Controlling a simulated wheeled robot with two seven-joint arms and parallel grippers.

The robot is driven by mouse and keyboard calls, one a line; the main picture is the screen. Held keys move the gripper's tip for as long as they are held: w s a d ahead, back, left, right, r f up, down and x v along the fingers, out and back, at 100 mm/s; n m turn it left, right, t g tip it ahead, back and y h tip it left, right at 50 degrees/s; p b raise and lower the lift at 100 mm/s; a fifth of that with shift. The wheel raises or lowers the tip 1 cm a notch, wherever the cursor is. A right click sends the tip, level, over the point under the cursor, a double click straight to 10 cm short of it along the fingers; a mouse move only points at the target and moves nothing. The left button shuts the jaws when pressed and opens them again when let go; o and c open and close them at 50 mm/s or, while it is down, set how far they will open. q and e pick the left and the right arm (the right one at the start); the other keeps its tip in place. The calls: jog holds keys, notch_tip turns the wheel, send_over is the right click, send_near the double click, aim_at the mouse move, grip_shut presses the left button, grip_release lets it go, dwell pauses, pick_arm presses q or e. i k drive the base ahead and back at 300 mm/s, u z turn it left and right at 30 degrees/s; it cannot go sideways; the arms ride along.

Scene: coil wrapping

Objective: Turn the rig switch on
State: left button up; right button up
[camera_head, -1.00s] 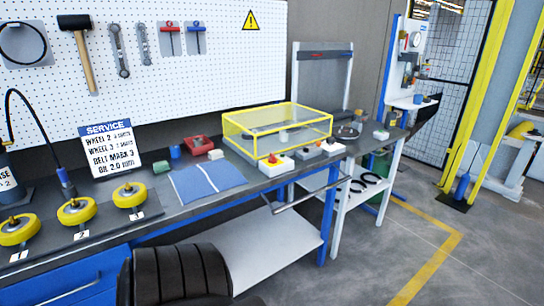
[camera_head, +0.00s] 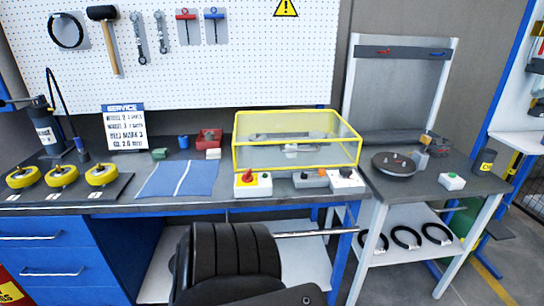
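Several small control boxes stand along the front edge of the bench, before a yellow-framed clear case (camera_head: 297,158). One is a white box with a red knob on yellow and a green button (camera_head: 253,184). Neither of my grippers shows in the view.
A blue cloth (camera_head: 178,179) and yellow wheels (camera_head: 62,177) lie left of the case. A bar (camera_head: 315,234) projects below the bench front.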

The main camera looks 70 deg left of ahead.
aim_at(246, 178)
jog(key=u, duration=0.45)
jog(key=i, duration=1.25)
jog(key=u, duration=1.8)
jog(key=i, duration=0.9)
jog(key=u, duration=1.05)
